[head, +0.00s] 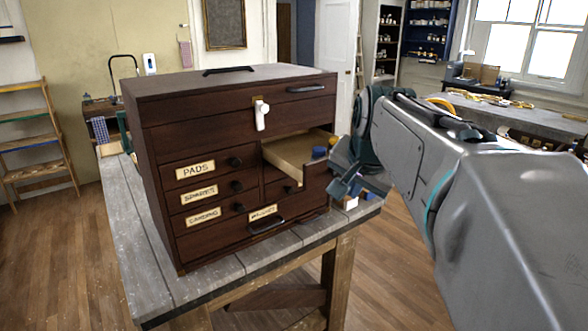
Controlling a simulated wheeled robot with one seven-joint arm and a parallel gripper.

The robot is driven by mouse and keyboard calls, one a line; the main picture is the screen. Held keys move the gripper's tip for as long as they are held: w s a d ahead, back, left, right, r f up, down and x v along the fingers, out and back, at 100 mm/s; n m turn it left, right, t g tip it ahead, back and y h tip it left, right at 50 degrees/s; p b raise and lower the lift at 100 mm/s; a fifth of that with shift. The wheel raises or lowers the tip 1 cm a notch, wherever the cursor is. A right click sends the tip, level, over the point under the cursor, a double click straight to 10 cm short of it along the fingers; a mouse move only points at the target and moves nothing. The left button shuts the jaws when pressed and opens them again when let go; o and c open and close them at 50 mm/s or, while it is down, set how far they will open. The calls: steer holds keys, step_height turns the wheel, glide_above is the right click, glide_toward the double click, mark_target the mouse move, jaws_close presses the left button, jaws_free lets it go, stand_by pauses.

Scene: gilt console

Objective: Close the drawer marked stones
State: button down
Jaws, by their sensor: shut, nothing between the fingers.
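A dark wooden chest (215,133) stands on a grey bench, with several labelled small drawers. One drawer (290,155) in its right column is pulled out, showing its pale inside wall and a blue item (319,152) within. Its front (314,183) faces away to the right and no label on it can be read, so I cannot confirm that it is marked stones. My gripper (342,187) is shut and empty, close to the right of that front. I cannot tell whether it touches it. The arm reaches in from the right.
The drawer labelled PADS (197,169) and others below it are shut on the left. A wide bottom drawer (266,226) has a bar handle. Small blue and white items (350,202) lie near the bench's (190,297) right corner.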

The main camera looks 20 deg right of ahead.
steer(key=w+d+r+m, duration=0.2)
steer(key=d+r, duration=0.2)
steer(key=w+f+p, duration=0.3)
steer(key=w+f, duration=0.4)
steer(key=w, duration=0.2)
steer(key=shift+w+f+t+h+p, duration=0.25)
steer(key=shift+w+t+h+p, duration=0.05)
steer(key=shift+p, duration=0.05)
steer(key=shift+a, duration=0.1)
